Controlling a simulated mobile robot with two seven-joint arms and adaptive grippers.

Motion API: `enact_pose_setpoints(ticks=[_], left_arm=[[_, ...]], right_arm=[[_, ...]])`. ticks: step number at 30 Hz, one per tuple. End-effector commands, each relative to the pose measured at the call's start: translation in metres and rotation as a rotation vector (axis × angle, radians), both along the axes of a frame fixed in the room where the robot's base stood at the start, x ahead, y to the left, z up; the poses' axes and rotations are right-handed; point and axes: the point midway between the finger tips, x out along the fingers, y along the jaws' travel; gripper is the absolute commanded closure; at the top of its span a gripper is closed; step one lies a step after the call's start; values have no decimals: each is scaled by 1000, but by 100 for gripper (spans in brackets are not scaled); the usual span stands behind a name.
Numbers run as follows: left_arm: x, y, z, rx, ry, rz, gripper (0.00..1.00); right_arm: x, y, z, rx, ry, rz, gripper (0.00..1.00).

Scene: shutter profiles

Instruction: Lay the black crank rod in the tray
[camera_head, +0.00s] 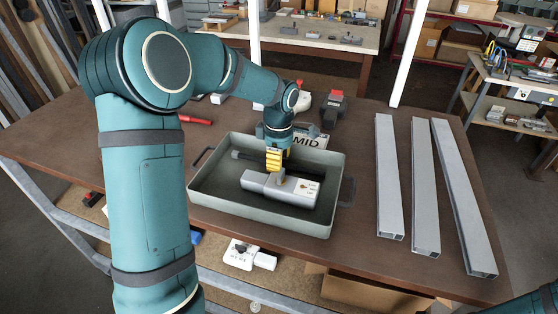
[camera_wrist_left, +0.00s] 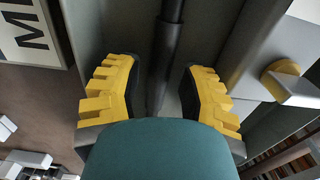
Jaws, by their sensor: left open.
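The black crank rod (camera_head: 243,156) is inside the grey-green tray (camera_head: 262,218), along its back part. Its middle is hidden behind my left gripper in the head view. My left gripper (camera_head: 275,162) is over the tray with its yellow fingers pointing down. In the left wrist view the rod (camera_wrist_left: 166,62) runs between the two yellow fingers (camera_wrist_left: 160,88), with a gap on each side. The gripper is open and not closed on the rod. My right gripper is out of view.
A grey motor-like box (camera_head: 280,188) lies in the tray in front of the gripper. A white sign reading MID (camera_head: 308,141) stands behind the tray. Several long grey profiles (camera_head: 424,185) lie to the right. A red-handled tool (camera_head: 195,120) lies behind left.

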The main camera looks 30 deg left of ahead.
Motion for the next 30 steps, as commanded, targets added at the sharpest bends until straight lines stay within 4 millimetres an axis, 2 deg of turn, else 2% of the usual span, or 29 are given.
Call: enact_pose_setpoints(ticks=[9,15,21,30], left_arm=[[1,0,64,0,-6,0,60],[1,0,98,0,-5,0,60],[0,0,114,0,-2,0,60],[0,0,116,0,-2,0,60]], right_arm=[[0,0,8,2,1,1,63],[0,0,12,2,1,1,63],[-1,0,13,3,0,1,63],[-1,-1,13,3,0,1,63]])
